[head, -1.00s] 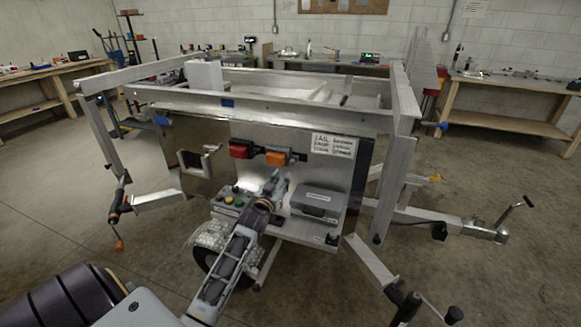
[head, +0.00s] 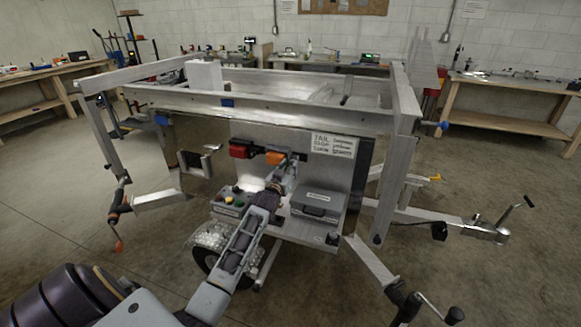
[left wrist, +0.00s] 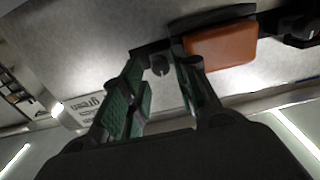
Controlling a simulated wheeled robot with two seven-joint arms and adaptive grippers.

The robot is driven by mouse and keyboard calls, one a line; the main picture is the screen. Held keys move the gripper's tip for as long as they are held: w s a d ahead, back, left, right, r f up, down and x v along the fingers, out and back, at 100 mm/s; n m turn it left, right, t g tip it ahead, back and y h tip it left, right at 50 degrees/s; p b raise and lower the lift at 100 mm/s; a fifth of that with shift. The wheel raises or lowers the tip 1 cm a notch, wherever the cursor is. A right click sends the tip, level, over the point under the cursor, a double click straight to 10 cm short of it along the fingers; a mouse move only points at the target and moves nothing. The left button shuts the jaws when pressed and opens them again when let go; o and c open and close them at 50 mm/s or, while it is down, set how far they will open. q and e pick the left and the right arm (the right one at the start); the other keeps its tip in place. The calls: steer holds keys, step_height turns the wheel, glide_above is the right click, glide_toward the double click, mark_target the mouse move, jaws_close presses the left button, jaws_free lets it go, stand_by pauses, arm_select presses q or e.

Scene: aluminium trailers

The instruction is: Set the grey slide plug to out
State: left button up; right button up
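My left gripper (head: 293,165) is raised in front of the trailer's upright panel, beside the orange lamp (head: 274,158). In the left wrist view my left gripper (left wrist: 160,82) is open, with green-padded fingers spread apart. A small round grey knob, which looks like the slide plug (left wrist: 160,65), shows between the fingertips against the panel, with a gap to each finger. The orange lamp (left wrist: 220,46) is close to the right finger there. In the head view the plug is hidden behind the gripper or too small to tell. My right gripper is not in view.
A red lamp (head: 240,150) and a lettered sign (head: 333,145) flank the gripper. Below are a box with coloured buttons (head: 232,199) and a grey case (head: 315,206). The trailer frame's rail (head: 270,118) runs above.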

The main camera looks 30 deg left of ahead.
mark_target(293, 160)
arm_select(q)
steer(key=shift+x, duration=1.15)
steer(key=shift+a, duration=0.1)
jaws_close()
